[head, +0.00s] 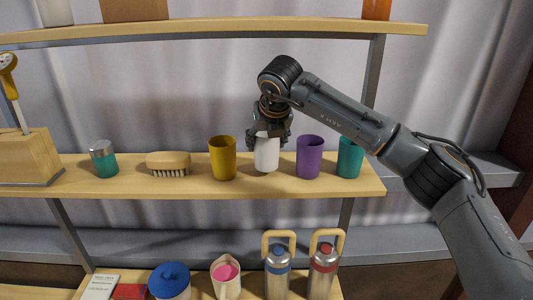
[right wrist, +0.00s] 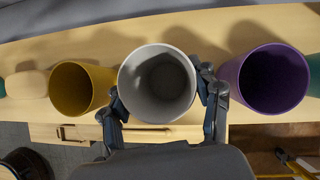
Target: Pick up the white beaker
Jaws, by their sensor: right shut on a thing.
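The white beaker (head: 266,153) is upright at the middle shelf, between a yellow cup and a purple cup. My right gripper (head: 268,136) comes down over it from above and is shut on it, a finger on each side. In the right wrist view I look into the open mouth of the white beaker (right wrist: 157,85), with the fingers of my right gripper (right wrist: 163,105) against its left and right sides. Whether its base touches the shelf I cannot tell. My left gripper is not in view.
The yellow cup (head: 222,158) and purple cup (head: 310,157) stand close on either side. A teal cup (head: 349,158), a brush (head: 168,163) and a teal-and-silver jar (head: 103,159) share the shelf (head: 205,186). An upper shelf (head: 215,31) runs above; flasks (head: 278,266) stand below.

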